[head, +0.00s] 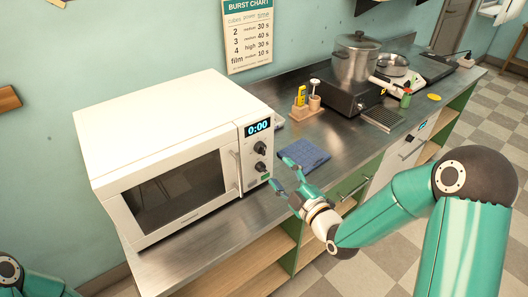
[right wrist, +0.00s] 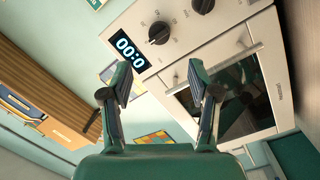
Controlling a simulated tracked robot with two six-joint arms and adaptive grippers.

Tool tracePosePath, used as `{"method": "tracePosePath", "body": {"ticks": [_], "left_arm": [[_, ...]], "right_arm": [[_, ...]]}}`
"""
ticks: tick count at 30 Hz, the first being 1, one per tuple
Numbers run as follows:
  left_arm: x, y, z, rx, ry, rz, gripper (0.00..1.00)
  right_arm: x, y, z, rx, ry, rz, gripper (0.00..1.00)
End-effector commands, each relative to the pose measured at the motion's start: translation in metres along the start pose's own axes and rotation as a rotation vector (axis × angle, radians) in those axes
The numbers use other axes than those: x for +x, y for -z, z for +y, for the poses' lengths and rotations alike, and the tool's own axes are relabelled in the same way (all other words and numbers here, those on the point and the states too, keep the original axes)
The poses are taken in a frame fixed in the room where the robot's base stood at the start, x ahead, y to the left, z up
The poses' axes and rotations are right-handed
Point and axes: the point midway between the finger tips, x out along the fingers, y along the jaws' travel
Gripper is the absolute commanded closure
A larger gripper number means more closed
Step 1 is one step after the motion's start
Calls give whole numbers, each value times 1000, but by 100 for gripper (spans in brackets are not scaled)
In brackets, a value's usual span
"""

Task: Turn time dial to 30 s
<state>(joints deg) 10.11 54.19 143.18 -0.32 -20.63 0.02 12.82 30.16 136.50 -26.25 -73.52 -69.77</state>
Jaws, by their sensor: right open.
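The white microwave (head: 160,115) stands on the steel counter with its door shut. Its display (head: 258,128) reads 0:00. Two black dials sit below it: an upper dial (head: 260,147) and a lower dial (head: 260,167); their labels are too small to tell which is time. In the right wrist view the dial nearer the display (right wrist: 159,32) and the other dial (right wrist: 203,5) show beyond the fingertips. My right gripper (head: 280,173) is open and empty, just right of the lower dial in the head view, apart from both dials. My left gripper is out of view.
A blue cloth (head: 304,154) lies on the counter behind my right gripper. A wooden holder (head: 305,108), a pot (head: 356,60) on a dark burner and a metal grate (head: 383,118) stand farther right. A burst chart (head: 248,35) hangs on the wall.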

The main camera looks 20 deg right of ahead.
Motion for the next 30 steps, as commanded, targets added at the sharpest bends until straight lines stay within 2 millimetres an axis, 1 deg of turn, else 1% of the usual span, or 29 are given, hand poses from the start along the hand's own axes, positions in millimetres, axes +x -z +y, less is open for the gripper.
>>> {"method": "tracePosePath", "body": {"ticks": [1,9,12,15,21,28,29,30], "left_arm": [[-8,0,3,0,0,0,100],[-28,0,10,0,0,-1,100],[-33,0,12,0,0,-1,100],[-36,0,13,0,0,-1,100],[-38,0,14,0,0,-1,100],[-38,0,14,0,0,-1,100],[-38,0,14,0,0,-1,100],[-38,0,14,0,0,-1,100]], "right_arm": [[11,3,3,0,2,1,39],[66,3,2,0,2,2,39],[82,2,1,0,1,1,39],[92,2,1,1,1,1,39],[102,1,-1,1,2,1,39],[102,1,-1,0,1,1,39],[102,1,-1,0,2,1,41],[102,1,-1,0,1,1,47]]}}
